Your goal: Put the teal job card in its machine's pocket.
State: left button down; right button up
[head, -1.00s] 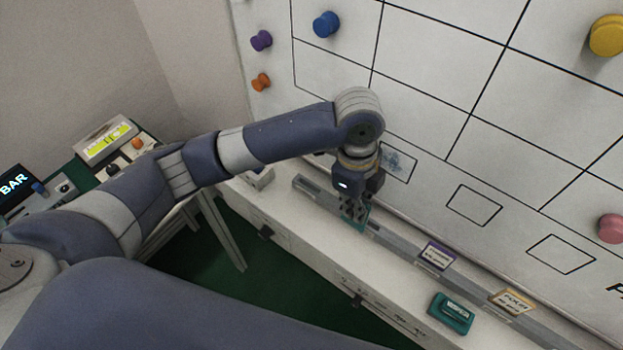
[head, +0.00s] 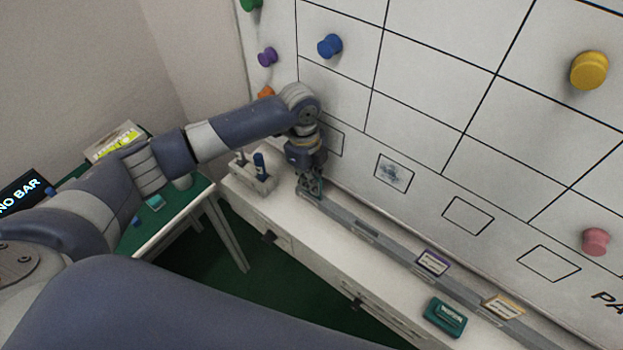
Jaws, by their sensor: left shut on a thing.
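My left gripper (head: 309,186) is shut on a small teal piece (head: 313,186), which looks like the teal job card. It is mostly hidden by the fingers. The gripper points down at the left end of the grey rail (head: 400,252) on the white ledge; whether the card touches the rail I cannot tell. A purple-edged card (head: 433,262) and an orange-edged card (head: 503,307) stand in the rail to the right. No machine's pocket can be made out for certain. My right gripper is not in view.
A whiteboard (head: 430,110) with a black grid and coloured magnets stands behind the ledge. A teal box (head: 445,317) lies on the ledge's front right. A pale holder (head: 250,176) with a dark-blue item stands left of the gripper. A green-topped table (head: 175,215) is at left.

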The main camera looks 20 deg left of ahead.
pick_arm(q)
jog(key=shift+f, duration=0.25)
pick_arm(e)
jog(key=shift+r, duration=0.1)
pick_arm(q)
jog(key=shift+f, duration=0.1)
jog(key=c, duration=1.8)
grip_release()
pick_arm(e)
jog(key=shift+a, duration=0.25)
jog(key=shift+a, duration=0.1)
pick_arm(q)
jog(key=r, duration=0.3)
jog(key=r+b, duration=0.1)
jog(key=r, duration=0.3)
jog(key=a+r, duration=0.1)
jog(key=r, duration=0.3)
jog(key=shift+w+a+r+b, duration=0.1)
jog(key=shift+w+b, duration=0.15)
jog(key=shift+b, duration=0.1)
jog(key=shift+a+r, duration=0.1)
jog(key=shift+r, duration=0.4)
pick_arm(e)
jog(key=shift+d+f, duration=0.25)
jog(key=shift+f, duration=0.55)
